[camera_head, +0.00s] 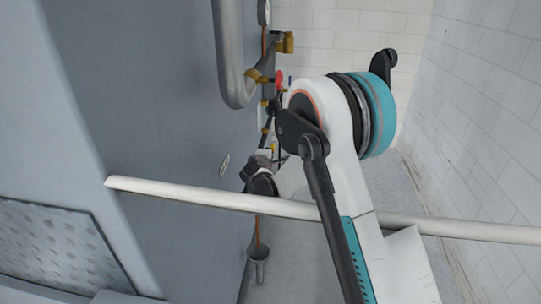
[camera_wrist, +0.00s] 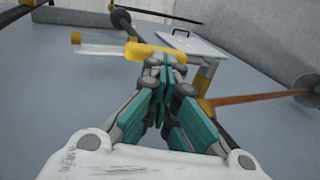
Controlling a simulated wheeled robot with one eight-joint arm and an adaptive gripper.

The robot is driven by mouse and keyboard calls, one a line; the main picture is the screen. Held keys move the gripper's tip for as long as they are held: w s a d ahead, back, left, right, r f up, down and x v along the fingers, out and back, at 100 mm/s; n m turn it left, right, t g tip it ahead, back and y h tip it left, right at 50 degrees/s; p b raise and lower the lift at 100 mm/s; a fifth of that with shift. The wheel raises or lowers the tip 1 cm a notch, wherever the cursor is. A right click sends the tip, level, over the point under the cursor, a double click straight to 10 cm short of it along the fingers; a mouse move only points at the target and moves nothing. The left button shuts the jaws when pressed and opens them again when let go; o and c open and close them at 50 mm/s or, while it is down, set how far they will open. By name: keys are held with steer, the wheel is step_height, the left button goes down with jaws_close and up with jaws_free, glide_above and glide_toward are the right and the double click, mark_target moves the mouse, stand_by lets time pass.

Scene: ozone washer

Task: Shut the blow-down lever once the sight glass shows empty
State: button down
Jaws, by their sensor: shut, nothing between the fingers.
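My gripper (camera_wrist: 165,62) is shut with nothing between its fingers. In the wrist view its fingertips are right at a yellow part (camera_wrist: 142,52), overlapping it; I cannot tell whether they touch. A pale bar (camera_wrist: 100,50) runs left from this part. I cannot tell which of these is the blow-down lever or how it is turned. In the head view a red handle (camera_head: 279,76) and brass fittings (camera_head: 285,42) sit on the machine's side pipework. My arm hides part of this pipework and the gripper's tips. I cannot make out the sight glass or its level.
The grey machine wall (camera_head: 170,110) is on the left and a white tiled wall (camera_head: 490,110) on the right, with a narrow floor between. A pale rail (camera_head: 470,229) crosses the front. A thick grey pipe (camera_head: 229,60) hangs above.

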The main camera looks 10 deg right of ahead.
steer(key=shift+w+d+r+p, duration=0.2)
steer(key=shift+w+r+p, duration=0.05)
steer(key=shift+w+p, duration=0.4)
steer(key=shift+w+d+r+g+y+p, duration=0.15)
steer(key=shift+w+g+p, duration=0.1)
steer(key=shift+g, duration=0.15)
steer(key=shift+w+d+g+y+p, duration=0.15)
steer(key=shift+g+p, duration=0.1)
steer(key=shift+g, duration=0.15)
steer(key=w+d+f+g+y+p, duration=0.2)
steer(key=w+f+g+p, duration=0.2)
steer(key=w+g, duration=0.2)
steer(key=shift+w+f+g, duration=0.2)
steer(key=shift+w+g, duration=0.15)
steer(key=shift+g, duration=0.35)
steer(key=shift+f, duration=0.1)
